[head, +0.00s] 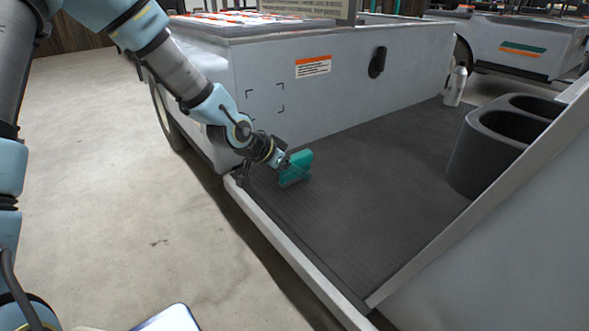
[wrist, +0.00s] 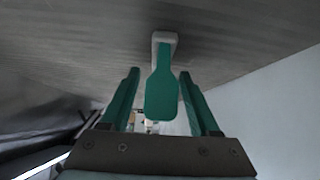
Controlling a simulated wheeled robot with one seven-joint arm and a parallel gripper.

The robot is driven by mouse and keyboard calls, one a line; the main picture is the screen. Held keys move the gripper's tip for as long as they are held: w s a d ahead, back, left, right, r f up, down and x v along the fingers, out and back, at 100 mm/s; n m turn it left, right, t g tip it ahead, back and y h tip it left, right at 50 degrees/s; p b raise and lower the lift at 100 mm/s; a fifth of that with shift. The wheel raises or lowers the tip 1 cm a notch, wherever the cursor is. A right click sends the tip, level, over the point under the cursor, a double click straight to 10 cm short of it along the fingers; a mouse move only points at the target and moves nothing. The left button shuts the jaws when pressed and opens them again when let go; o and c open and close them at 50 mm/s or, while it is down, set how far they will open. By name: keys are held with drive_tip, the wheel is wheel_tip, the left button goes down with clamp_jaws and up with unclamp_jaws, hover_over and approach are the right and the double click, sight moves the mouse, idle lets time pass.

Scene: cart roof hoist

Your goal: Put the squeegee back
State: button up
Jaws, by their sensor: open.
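My gripper (head: 296,168) is low over the dark ribbed floor of the cart, near its left edge. In the wrist view its two teal fingers (wrist: 159,73) stand apart, open. Between them shows a teal paddle-shaped piece with a pale block at its far end, which looks like the squeegee (wrist: 162,92). The fingers show gaps on both sides of it. In the head view the teal of fingers and squeegee runs together, so I cannot tell them apart there. Four dark corner marks (head: 265,102) frame a blank patch on the pale cart wall above.
The cart floor (head: 370,180) is mostly clear. A dark two-hole holder (head: 480,155) stands at its right, and a pale bottle (head: 455,87) at the far corner. A black handle (head: 377,62) and an orange-white label (head: 313,67) are on the wall. A low rim (head: 300,268) edges the floor.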

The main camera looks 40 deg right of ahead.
drive_tip(key=shift+f, duration=0.15)
drive_tip(key=shift+f+b, duration=0.15)
drive_tip(key=shift+b, duration=0.4)
drive_tip(key=p+v, duration=0.7)
drive_tip(key=v, duration=0.4)
drive_tip(key=shift+s+d+r, duration=0.2)
drive_tip(key=shift+s+d, duration=0.05)
drive_tip(key=shift+s, duration=0.1)
